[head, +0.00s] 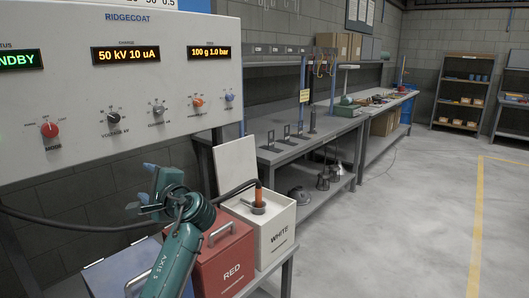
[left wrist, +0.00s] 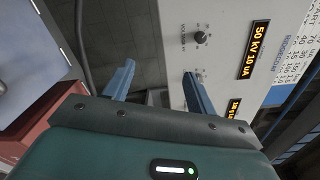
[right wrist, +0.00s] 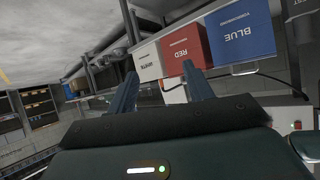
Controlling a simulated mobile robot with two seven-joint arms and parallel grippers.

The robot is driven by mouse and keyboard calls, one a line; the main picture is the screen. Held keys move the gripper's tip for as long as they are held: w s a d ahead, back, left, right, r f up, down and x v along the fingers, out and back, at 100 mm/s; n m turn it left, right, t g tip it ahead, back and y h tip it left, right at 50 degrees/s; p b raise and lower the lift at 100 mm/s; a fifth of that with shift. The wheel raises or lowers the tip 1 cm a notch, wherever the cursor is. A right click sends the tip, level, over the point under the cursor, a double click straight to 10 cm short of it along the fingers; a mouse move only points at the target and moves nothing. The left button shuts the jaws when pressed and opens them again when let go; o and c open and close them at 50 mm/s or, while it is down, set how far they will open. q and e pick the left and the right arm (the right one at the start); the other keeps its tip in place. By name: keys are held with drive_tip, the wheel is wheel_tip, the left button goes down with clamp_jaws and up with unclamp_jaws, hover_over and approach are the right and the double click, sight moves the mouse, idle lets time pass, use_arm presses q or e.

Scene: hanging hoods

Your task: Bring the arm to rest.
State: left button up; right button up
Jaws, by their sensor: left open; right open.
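My left arm comes up from the lower left of the head view. Its gripper (head: 145,188) is in front of the wall below the control panel, near the red box. In the left wrist view the left gripper's two blue fingers (left wrist: 158,70) stand apart with nothing between them. My right gripper is out of the head view. In the right wrist view its fingers (right wrist: 160,70) are apart and empty, with labelled boxes beyond them.
The control panel (head: 120,80) hangs close above the left arm. A red box (head: 225,262), an open white box (head: 280,240) and a blue box (head: 108,275) stand below it. A dark cable (head: 70,226) passes by the gripper. Floor at right (head: 425,200) is clear.

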use_arm(q)
drive_tip(key=s+d+f+n+h, duration=0.1)
drive_tip(key=s+d+f+h, duration=0.2)
drive_tip(key=f, duration=0.6)
drive_tip(key=s+d+f+h+p, duration=0.1)
drive_tip(key=s+f+h, duration=0.4)
drive_tip(key=f, duration=0.4)
drive_tip(key=s+d+f+n+h, duration=0.1)
drive_tip(key=s+d+f+h, duration=0.1)
drive_tip(key=s+f, duration=0.5)
drive_tip(key=s+d+f+n+h, duration=0.2)
drive_tip(key=s, duration=0.4)
drive_tip(key=s+d+f+n+h+p, duration=0.1)
drive_tip(key=s+d+f+n+h, duration=0.1)
drive_tip(key=s, duration=0.5)
drive_tip(key=s+d+f+n+g+h, duration=0.1)
drive_tip(key=s+d+f+n+h, duration=0.1)
drive_tip(key=s, duration=0.5)
drive_tip(key=shift+d+f+n+h, duration=0.3)
drive_tip(key=shift+d+f+n, duration=0.15)
drive_tip(key=shift+f+n, duration=0.35)
drive_tip(key=shift+f, duration=0.1)
